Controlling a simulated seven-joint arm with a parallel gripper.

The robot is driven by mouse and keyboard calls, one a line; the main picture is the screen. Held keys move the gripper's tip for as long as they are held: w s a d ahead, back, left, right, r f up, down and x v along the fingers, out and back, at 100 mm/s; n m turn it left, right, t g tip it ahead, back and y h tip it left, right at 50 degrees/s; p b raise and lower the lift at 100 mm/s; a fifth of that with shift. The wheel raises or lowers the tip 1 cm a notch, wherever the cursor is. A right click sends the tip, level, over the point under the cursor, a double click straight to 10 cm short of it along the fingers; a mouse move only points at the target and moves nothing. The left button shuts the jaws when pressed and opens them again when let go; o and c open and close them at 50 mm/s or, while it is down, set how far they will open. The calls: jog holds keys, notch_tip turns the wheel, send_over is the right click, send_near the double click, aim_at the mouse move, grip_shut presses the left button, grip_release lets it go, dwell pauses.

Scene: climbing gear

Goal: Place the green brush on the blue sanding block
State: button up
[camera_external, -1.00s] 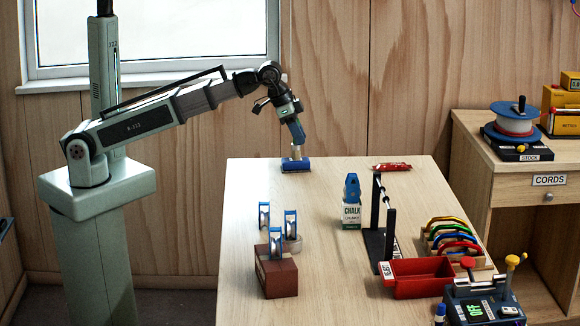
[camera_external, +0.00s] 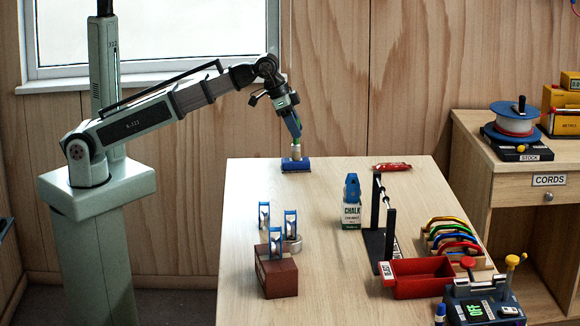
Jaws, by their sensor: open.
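The blue sanding block (camera_external: 303,166) lies flat near the far left edge of the table. The brush (camera_external: 296,152) stands about upright on top of it, with a pale lower part and a small bit of green at its top. My gripper (camera_external: 296,136) points down over the brush. Its blue fingers are open and at the brush's top end; whether they still surround it or are just above it is too small to tell.
A chalk bottle (camera_external: 351,212), a black rack (camera_external: 378,240) and a red bin (camera_external: 420,280) stand to the right. A brown block with blue-framed pieces (camera_external: 276,275) is at the front left. A red item (camera_external: 391,167) lies at the back. Table around the sanding block is clear.

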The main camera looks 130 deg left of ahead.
jog(key=v, duration=0.9)
jog(key=shift+r, duration=0.15)
